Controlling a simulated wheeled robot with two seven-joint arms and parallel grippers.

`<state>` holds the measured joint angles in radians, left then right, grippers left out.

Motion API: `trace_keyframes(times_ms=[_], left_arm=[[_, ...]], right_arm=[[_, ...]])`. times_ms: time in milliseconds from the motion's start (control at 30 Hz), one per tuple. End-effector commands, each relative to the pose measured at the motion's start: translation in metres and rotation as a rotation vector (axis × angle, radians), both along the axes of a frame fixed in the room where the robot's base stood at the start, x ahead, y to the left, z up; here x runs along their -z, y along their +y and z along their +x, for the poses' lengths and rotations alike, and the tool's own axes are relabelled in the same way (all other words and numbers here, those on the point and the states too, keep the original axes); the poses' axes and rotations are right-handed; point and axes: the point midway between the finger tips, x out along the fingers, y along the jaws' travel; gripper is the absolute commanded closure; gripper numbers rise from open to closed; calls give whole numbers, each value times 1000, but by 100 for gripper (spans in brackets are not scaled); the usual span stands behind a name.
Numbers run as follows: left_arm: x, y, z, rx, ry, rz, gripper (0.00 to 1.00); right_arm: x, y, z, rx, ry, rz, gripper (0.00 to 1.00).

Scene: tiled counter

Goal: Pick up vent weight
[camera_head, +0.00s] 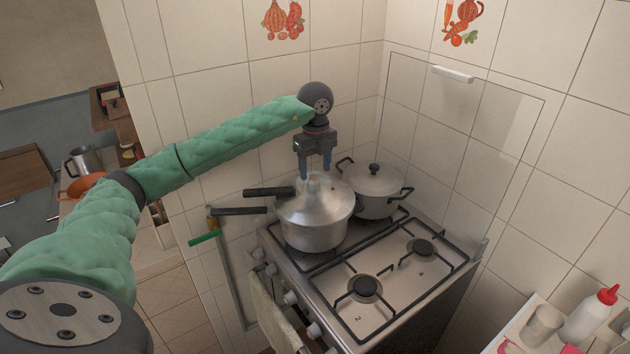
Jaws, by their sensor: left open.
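A silver pressure cooker (314,223) with black handles stands upright on the left side of the stove. The vent weight is on or near the top of its lid, but it is too small and too covered by my gripper to make out clearly. My left gripper (315,172) points down over the lid, with its blue fingertips apart on either side of the lid's top centre. I cannot tell whether the fingers touch anything. My right gripper is not in view.
A lidded pot (376,190) stands behind the cooker on the stove (405,290). The front burners are bare. A clear splash panel (455,120) stands at the wall. A red-capped bottle (590,315) and a cup (541,326) are at the lower right.

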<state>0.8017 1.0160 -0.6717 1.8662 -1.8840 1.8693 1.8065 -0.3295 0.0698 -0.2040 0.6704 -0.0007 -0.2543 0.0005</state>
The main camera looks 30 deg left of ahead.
Motion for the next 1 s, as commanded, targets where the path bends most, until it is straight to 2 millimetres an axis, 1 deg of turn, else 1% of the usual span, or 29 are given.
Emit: trace_keyframes(times_ms=[33, 100, 133, 200, 300, 400, 500, 633, 800, 867, 900, 967, 1000], left_arm=[[0, 1, 0, -1, 2, 0, 40], [5, 2, 0, 0, 3, -1, 40], [8, 2, 0, 0, 4, -1, 40], [13, 3, 1, 0, 2, 0, 40], [24, 4, 1, 1, 3, -1, 40], [36, 5, 2, 0, 3, -1, 40], [43, 4, 2, 0, 1, -2, 40], [47, 4, 2, 1, -1, -1, 40], [47, 4, 2, 1, -1, -1, 40], [47, 4, 2, 1, -1, -1, 50], [47, 4, 2, 1, -1, -1, 58], [47, 4, 2, 1, -1, -1, 69], [47, 4, 2, 1, -1, -1, 77]], right_arm=[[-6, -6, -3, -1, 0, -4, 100], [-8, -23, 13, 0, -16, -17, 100], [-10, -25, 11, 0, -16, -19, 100], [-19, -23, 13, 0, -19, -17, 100], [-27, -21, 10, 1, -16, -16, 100], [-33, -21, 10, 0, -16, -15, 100], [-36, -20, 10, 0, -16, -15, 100], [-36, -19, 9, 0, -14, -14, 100], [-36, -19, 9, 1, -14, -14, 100], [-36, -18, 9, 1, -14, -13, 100], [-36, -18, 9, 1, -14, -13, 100], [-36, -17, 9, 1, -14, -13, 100], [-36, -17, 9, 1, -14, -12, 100]])
